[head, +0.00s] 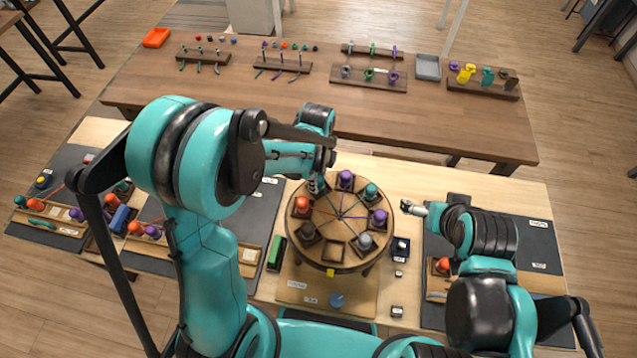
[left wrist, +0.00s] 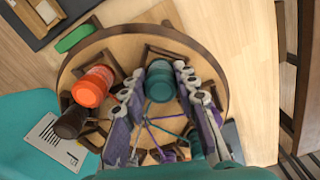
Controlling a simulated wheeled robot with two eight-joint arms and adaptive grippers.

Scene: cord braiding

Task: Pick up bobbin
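A round wooden braiding stand (head: 340,222) carries several bobbins in square holders, with cords meeting at its centre. My left gripper (head: 318,184) is low over the stand's far left edge. In the left wrist view its fingers (left wrist: 158,76) stand open on both sides of a teal bobbin (left wrist: 160,88), which seems to sit on the stand's rim. An orange bobbin (left wrist: 92,86) and a dark bobbin (left wrist: 70,122) are beside it. My right gripper (head: 411,207) is just right of the stand, apart from the bobbins; its opening is too small to judge.
A green block (head: 275,252) lies left of the stand. Wooden trays with spare bobbins (head: 135,228) lie on the left. The back table (head: 400,125) holds racks of small parts.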

